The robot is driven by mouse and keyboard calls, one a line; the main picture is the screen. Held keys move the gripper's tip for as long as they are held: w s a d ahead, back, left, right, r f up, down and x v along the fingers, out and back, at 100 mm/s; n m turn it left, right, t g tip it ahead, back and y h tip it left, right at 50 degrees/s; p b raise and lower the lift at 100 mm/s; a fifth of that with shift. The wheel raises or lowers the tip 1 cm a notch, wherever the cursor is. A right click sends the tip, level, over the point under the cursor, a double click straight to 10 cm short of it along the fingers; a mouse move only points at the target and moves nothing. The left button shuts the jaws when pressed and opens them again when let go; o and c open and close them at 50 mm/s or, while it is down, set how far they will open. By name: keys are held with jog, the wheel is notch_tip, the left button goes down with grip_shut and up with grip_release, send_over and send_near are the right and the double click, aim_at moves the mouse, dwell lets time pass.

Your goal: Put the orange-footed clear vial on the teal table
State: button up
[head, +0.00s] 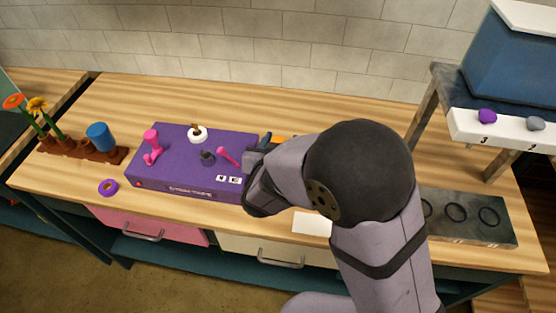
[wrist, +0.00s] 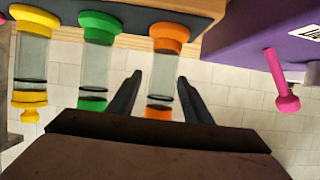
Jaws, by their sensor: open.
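In the wrist view the clear vial (wrist: 165,72) has an orange end at top and bottom and a dark ring near its lower end. It lies between the two fingers of my open gripper (wrist: 160,76); I cannot tell whether they touch it. In the head view my gripper (head: 264,142) is just right of the purple box, and the arm hides most of the vial's place. A teal surface shows only as a sliver at the far left edge (head: 4,83); I cannot tell whether it is the teal table.
A green-ended vial (wrist: 96,65) and a yellow-ended vial (wrist: 31,60) stand beside it. The purple box (head: 180,178) carries pink tools. A brown rack (head: 112,156) with flowers and a blue cup (head: 99,136) is at left. A dark plate with rings (head: 470,232) is at right.

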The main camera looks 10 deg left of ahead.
jog(key=shift+c, duration=0.6)
grip_shut()
dwell(0.8)
